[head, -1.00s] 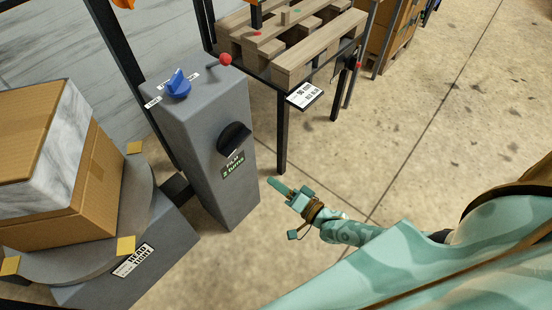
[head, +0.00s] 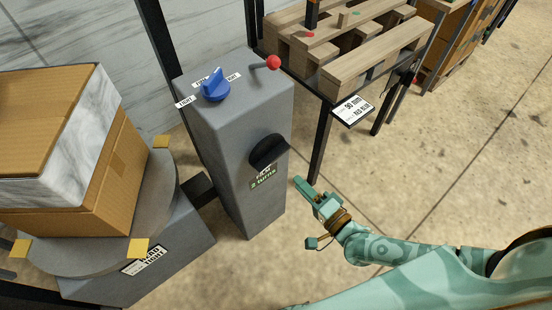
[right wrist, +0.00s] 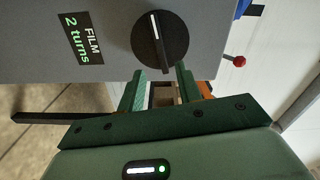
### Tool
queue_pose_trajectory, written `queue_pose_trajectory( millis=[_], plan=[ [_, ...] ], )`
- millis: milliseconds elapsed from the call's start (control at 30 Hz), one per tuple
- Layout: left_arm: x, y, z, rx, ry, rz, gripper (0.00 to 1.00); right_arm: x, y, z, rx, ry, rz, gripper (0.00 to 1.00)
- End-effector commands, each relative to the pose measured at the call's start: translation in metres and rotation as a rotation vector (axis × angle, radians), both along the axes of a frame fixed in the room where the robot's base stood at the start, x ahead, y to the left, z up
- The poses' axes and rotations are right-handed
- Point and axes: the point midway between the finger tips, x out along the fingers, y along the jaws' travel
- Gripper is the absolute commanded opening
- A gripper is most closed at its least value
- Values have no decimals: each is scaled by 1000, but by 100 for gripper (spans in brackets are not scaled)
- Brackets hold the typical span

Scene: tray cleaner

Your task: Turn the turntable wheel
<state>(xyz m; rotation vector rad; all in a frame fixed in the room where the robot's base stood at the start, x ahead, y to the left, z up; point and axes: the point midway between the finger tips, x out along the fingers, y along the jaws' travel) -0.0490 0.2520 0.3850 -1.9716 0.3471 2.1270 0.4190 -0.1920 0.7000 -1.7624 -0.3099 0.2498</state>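The turntable (head: 165,200) is a round grey disc with yellow tabs at the left, bearing a wrapped cardboard box (head: 110,180). A grey control post (head: 235,160) stands right of it. On the post's front is a black round knob (head: 268,150) above a green "FILM 2 turns" label (head: 263,178). The knob also shows in the right wrist view (right wrist: 172,42), with a white pointer line. My right gripper (head: 299,182) is just right of and below the knob, apart from it. In the right wrist view its two fingers (right wrist: 163,80) are spread and empty. My left gripper is not in view.
A blue knob (head: 214,86) and a red-balled lever (head: 272,62) are on top of the post. A rack with a wooden pallet (head: 365,55) and its black leg (head: 320,145) stand behind the gripper. Open concrete floor (head: 460,150) lies to the right.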

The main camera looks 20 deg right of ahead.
Motion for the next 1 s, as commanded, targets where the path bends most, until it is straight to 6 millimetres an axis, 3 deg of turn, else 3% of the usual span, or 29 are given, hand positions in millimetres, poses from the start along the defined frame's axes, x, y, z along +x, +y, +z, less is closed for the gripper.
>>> queue_pose_trajectory(
  millis=[200, 400, 600, 867, 1000],
  plan=[
    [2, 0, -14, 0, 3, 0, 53, 54, 20, -3, 1, 0, 1, 35],
    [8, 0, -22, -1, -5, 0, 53, 87, 32, -3, -1, 0, 1, 35],
    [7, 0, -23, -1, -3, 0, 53, 100, 37, -1, -1, 1, 1, 35],
    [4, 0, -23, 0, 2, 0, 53, 101, 37, -1, -1, 0, 1, 35],
    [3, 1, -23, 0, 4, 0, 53, 101, 37, -1, -1, 0, 1, 0]
  ],
)
